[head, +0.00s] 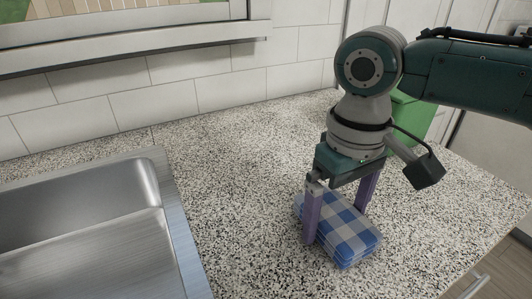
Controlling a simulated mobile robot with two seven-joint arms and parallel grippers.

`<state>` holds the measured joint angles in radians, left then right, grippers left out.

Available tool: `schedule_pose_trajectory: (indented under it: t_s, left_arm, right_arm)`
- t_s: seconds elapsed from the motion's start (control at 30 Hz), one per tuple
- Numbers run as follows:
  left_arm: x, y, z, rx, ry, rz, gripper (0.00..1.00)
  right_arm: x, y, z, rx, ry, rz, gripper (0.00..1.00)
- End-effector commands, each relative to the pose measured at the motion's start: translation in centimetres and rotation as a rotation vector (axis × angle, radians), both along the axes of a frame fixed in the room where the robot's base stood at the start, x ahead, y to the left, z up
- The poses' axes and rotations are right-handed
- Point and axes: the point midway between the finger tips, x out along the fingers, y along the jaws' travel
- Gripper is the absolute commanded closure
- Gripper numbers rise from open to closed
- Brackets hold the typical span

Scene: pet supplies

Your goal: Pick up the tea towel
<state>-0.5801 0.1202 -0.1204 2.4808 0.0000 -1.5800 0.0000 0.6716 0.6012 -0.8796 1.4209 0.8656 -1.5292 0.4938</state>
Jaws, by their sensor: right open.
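The tea towel (346,240) is a folded blue-and-white checked cloth lying on the speckled countertop in the head view, right of centre. My right gripper (334,226) reaches down over it from above, with its two purple fingers apart. One finger is at the towel's left side and the other is near its far right side. The jaws are open, and I cannot tell whether either finger touches the cloth. My left gripper is not in view.
A metal sink (175,225) is set into the counter at the left. A green box (408,116) stands behind my right arm. A white tiled wall (170,80) and window sill close off the back. The counter (240,160) between sink and towel is clear; its edge is at the right.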

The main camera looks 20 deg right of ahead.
Motion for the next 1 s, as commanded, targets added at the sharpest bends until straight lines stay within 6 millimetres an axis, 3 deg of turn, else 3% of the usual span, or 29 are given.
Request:
schedule_pose_trajectory:
  t_s: [0.17,0.8,1.0]
  left_arm:
    - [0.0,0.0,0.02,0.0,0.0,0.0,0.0]
    - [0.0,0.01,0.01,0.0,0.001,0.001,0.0]
    - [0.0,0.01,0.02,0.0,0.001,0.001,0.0]
  right_arm:
    - [0.0,0.02,0.03,0.0,0.0,0.001,0.01]
    - [0.02,0.03,0.08,0.0,0.0,0.0,0.71]
    - [0.02,0.03,0.11,0.0,0.0,0.001,0.71]
